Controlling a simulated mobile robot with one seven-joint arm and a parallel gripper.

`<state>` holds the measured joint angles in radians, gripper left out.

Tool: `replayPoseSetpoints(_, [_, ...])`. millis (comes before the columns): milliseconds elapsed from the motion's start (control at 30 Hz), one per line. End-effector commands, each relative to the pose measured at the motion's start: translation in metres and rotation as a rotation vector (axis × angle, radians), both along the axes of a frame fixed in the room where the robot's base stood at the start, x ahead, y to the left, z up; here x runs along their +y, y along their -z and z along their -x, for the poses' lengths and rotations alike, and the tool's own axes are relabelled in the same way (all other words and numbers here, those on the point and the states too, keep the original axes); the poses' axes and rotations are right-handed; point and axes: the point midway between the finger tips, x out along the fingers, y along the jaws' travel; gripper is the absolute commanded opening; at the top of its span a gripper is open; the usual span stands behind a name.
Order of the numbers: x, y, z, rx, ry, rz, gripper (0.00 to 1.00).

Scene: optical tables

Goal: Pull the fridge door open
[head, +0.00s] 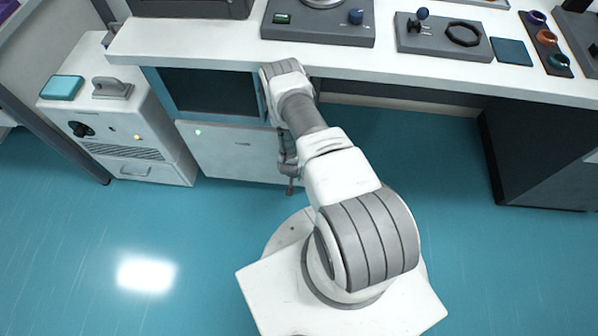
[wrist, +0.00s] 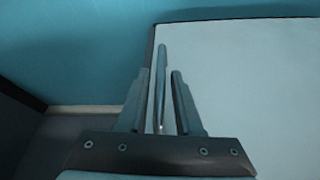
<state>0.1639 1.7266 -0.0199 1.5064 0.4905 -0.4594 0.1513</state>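The fridge stands under the bench, and its white front (head: 240,152) with a small green light faces the floor area. In the wrist view the pale door (wrist: 250,85) fills the right side. A slim upright bar handle (wrist: 161,75) runs along the door's edge. My gripper (wrist: 160,100) has one finger on each side of the handle, with narrow gaps visible on both sides, so it looks open around the bar. In the head view my gripper (head: 289,165) is at the right edge of the white front, partly hidden by my arm. The door looks shut.
A dark-windowed unit (head: 210,92) sits above the white front. A white cabinet (head: 130,125) with a knob and vents stands to the left. The white bench top (head: 400,68) overhangs, carrying instruments. A dark cabinet (head: 540,140) stands at right. The teal floor (head: 130,235) is clear.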

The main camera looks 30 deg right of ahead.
Motion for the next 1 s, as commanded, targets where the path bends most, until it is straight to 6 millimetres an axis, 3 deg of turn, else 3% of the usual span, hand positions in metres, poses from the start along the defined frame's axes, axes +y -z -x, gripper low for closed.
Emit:
replayPoseSetpoints(33, [0.0,-0.0001,-0.0001,0.0,0.0,0.0,0.23])
replayPoseSetpoints(167, [0.0001,-0.0002,-0.0002,0.0,0.0,0.0,0.0])
replayPoseSetpoints(1000, [0.0,-0.0004,-0.0002,-0.001,0.0,0.001,0.0])
